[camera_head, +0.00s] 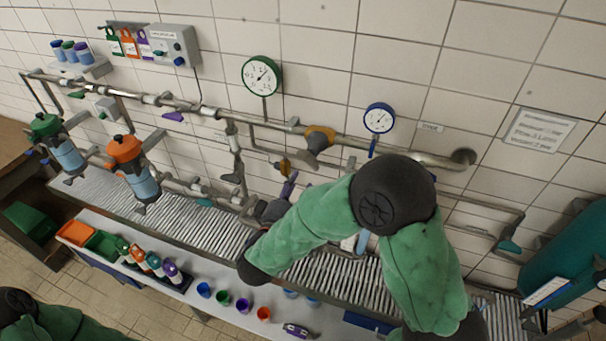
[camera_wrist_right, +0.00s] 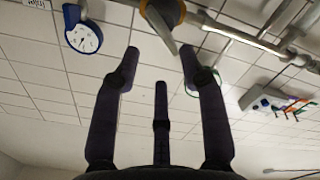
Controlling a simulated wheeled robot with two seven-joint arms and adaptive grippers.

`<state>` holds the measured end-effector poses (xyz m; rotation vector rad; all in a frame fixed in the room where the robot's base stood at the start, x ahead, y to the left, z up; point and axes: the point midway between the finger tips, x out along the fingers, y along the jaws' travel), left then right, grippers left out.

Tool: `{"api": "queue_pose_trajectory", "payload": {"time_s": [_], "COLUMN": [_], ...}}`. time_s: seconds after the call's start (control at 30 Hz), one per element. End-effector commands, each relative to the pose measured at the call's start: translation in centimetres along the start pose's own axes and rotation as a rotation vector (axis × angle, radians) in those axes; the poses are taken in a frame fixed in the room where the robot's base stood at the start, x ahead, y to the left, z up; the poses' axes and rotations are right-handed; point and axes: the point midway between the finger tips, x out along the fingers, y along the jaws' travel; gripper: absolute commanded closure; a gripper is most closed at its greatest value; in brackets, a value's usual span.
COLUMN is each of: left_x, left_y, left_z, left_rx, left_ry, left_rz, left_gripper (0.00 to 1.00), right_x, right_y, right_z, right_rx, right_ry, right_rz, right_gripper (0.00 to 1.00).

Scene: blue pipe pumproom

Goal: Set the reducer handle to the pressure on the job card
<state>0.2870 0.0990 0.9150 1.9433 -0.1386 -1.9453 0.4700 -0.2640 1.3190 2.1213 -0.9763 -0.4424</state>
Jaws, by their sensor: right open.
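The reducer (camera_head: 319,139) is an orange and grey body on the upper wall pipe, between a green-rimmed gauge (camera_head: 262,76) and a blue-rimmed gauge (camera_head: 379,118). In the right wrist view its grey pointed handle (camera_wrist_right: 163,27) lies just beyond and between my fingertips, apart from them. My right gripper (camera_wrist_right: 160,53) is open and empty; in the head view (camera_head: 287,188) it is below and left of the reducer, partly hidden by my forearm. A white paper (camera_head: 539,130) on the right wall may be the job card; its text is unreadable. My left gripper is out of view.
A grey slatted bench (camera_head: 206,225) runs below the pipes. Two filter housings, one orange-topped (camera_head: 125,150), stand at left. Several coloured cups and bottles line the front shelf. A teal tank (camera_head: 565,262) stands at right. A grey control box (camera_head: 173,45) hangs upper left.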

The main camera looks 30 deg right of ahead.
Motion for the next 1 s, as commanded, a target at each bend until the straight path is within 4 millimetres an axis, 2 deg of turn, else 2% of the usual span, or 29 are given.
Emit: {"api": "queue_pose_trajectory", "payload": {"time_s": [0.1, 0.27, 1.0], "left_x": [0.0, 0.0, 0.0], "left_y": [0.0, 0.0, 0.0], "left_z": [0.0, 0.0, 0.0], "left_rx": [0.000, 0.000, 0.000], "left_ry": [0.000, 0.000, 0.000], "left_rz": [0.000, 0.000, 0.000], "left_gripper": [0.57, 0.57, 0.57], "right_x": [-1.3, -2.0, -2.1], "right_y": [0.0, 0.0, 0.0], "right_z": [-0.1, 0.0, 0.0], "right_rx": [0.001, -0.001, 0.000], "right_ry": [0.001, 0.000, 0.000], "right_rz": [0.000, 0.000, 0.001], "right_gripper": [0.57, 0.57, 0.57]}}
